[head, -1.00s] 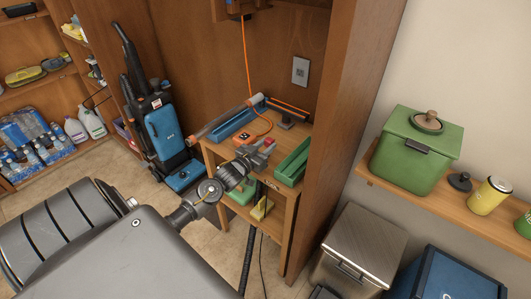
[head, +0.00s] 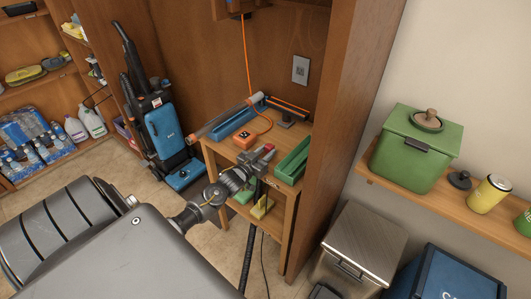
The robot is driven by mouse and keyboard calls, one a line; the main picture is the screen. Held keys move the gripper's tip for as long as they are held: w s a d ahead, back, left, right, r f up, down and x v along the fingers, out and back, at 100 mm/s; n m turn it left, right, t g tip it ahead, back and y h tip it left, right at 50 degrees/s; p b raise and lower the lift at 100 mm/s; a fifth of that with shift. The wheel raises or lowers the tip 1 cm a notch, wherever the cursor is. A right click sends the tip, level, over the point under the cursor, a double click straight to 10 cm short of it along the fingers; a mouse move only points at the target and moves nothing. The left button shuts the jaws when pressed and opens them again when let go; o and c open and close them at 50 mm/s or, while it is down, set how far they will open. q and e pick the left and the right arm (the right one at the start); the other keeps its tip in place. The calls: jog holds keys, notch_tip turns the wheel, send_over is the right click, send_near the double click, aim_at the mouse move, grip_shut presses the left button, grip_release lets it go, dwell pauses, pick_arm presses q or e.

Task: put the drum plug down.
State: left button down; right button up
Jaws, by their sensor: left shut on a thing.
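My left gripper (head: 264,155) is above the front part of the small wooden table, shut on the drum plug. The plug is small and mostly hidden by the jaws, so I cannot make out its shape or whether it touches the tabletop. An orange box (head: 246,140) with an orange cord sits on the table just beyond and to the left of the gripper. My right gripper is not in view.
A green tray (head: 293,160) lies right of the gripper, and a blue tray (head: 233,124) lies at the back left. A wooden panel (head: 345,130) closes the right side. A blue vacuum cleaner (head: 165,130) stands at left. A dark hose (head: 248,262) hangs in front.

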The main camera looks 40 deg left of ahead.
pick_arm(q)
jog(key=shift+s+d+f, duration=0.1)
jog(key=shift+f, duration=0.25)
jog(key=c, duration=1.1)
grip_release()
jog(key=shift+f, duration=0.1)
jog(key=shift+o, duration=0.2)
jog(key=shift+s+f, duration=0.1)
jog(key=shift+d, duration=0.1)
jog(key=shift+r+p, duration=0.45)
jog(key=s+b, duration=0.1)
jog(key=s, duration=1)
jog(key=shift+s+r, duration=0.35)
jog(key=shift+r, duration=0.05)
